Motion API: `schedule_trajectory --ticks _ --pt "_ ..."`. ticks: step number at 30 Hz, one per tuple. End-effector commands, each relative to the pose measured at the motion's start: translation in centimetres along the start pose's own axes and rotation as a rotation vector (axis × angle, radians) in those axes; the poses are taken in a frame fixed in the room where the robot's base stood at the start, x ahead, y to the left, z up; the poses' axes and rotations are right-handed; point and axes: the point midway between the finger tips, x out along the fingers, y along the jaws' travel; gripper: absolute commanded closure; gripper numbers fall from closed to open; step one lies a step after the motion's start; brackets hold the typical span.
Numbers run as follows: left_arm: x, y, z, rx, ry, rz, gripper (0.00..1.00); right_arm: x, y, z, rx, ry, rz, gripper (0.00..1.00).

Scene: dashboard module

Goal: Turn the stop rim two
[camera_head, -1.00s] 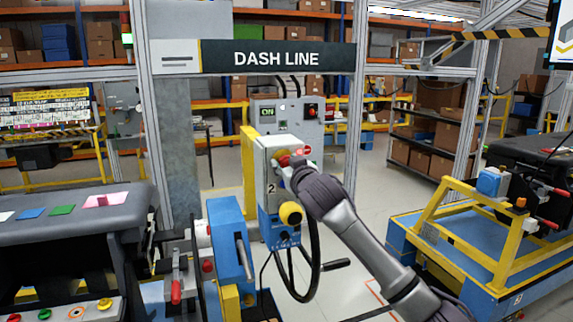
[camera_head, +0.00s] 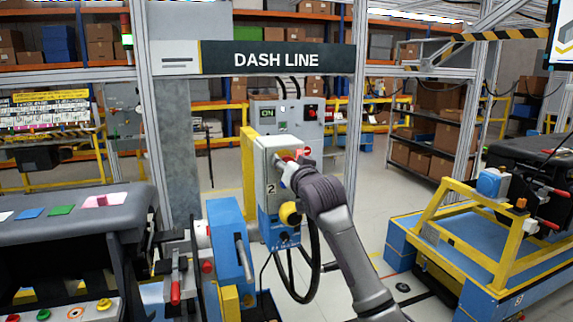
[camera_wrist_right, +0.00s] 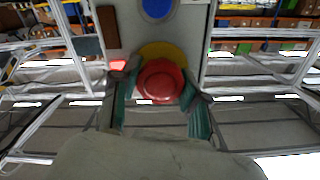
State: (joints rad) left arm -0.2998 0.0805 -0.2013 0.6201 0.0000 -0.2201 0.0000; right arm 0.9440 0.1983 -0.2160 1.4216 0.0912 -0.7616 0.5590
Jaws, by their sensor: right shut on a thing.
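The grey control box (camera_head: 266,160) marked "2" stands on a post in the middle of the head view. My right gripper (camera_head: 287,162) is at its front face, with the arm coming in from the lower right and covering part of the box. In the right wrist view the red round stop rim (camera_wrist_right: 160,81) sits on a yellow disc (camera_wrist_right: 160,50). The two teal fingers of my right gripper (camera_wrist_right: 160,100) lie on either side of the red rim, shut on it. My left gripper is not in view.
A black cable loop (camera_head: 302,290) hangs below the box. A blue and yellow fixture (camera_head: 228,250) stands to its left, beside a dark dashboard (camera_head: 70,225). A blue cart with a yellow frame (camera_head: 470,240) is at the right. Grey floor lies behind.

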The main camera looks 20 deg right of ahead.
Motion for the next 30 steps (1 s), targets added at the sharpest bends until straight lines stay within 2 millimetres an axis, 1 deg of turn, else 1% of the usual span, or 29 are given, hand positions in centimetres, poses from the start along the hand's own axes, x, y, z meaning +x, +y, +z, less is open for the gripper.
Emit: schedule_trajectory --ticks 3,9,22,23,24,27,30 --pt "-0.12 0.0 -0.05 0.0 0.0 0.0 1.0 0.0 -0.01 0.01 0.05 -0.001 0.0 0.9" --pt "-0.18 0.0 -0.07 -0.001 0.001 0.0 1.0 0.0 0.04 0.01 0.091 0.0 0.001 0.9" --pt "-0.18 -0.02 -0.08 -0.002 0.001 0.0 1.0 0.0 0.05 -0.01 0.099 0.0 0.001 0.9" --pt "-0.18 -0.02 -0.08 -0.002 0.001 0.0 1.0 0.0 0.05 -0.01 0.099 0.0 0.0 0.51" --pt "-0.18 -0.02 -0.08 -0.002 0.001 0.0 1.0 0.0 0.05 -0.01 0.099 0.0 0.0 0.44" --pt "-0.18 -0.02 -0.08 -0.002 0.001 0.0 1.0 0.0 0.04 -0.02 0.099 0.0 0.0 0.29" --pt "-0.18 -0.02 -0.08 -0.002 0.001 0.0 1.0 0.0 0.03 -0.02 0.098 0.0 0.0 0.29"
